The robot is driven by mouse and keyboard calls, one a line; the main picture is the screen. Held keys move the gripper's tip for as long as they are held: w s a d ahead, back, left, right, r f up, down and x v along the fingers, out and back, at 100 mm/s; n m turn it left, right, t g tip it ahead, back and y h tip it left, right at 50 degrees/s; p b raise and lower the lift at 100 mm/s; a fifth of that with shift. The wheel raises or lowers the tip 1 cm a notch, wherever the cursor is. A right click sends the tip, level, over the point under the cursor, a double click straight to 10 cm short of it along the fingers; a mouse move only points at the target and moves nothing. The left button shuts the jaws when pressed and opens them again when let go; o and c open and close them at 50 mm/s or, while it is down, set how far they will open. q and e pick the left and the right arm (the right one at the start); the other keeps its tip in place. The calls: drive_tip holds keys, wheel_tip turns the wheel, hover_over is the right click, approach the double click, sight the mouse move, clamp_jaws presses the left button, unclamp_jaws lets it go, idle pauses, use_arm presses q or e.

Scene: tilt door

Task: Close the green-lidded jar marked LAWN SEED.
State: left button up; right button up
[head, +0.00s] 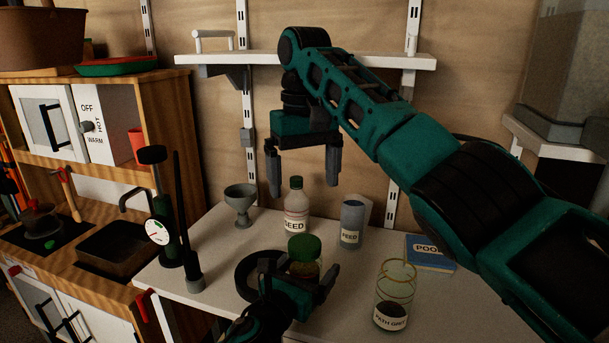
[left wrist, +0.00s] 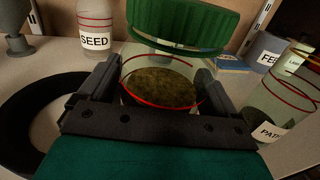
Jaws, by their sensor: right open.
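The green-lidded jar (head: 305,270) stands near the front of the white table, with dark seed-like contents showing through its clear wall (left wrist: 160,85). Its green lid (head: 304,246) is over the mouth and looks tilted, lower on the right, in the left wrist view (left wrist: 185,22). I cannot tell whether it is seated. Its label is not visible. My left gripper (head: 297,275) has a finger on each side of the jar body, seemingly closed against it (left wrist: 160,92). My right gripper (head: 305,178) is open and empty, pointing down above the table, higher than and behind the jar.
A SEED bottle (head: 296,208), grey goblet (head: 240,203) and FEED container (head: 351,222) stand behind the jar. A PATH GRIT jar (head: 391,300) and blue box (head: 430,250) are to the right. A black ring (head: 250,284) lies left. A wall shelf (head: 230,60) is above.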

use_arm(q)
drive_tip(key=shift+o, duration=0.6)
drive_tip(key=shift+s+a, duration=0.2)
drive_tip(key=shift+s, duration=0.05)
drive_tip(key=p+v, duration=0.1)
drive_tip(key=v, duration=1.1)
drive_tip(key=shift+s+p, duration=0.15)
drive_tip(key=shift+p, duration=0.15)
drive_tip(key=shift+r, duration=0.1)
drive_tip(key=shift+s+a, duration=0.1)
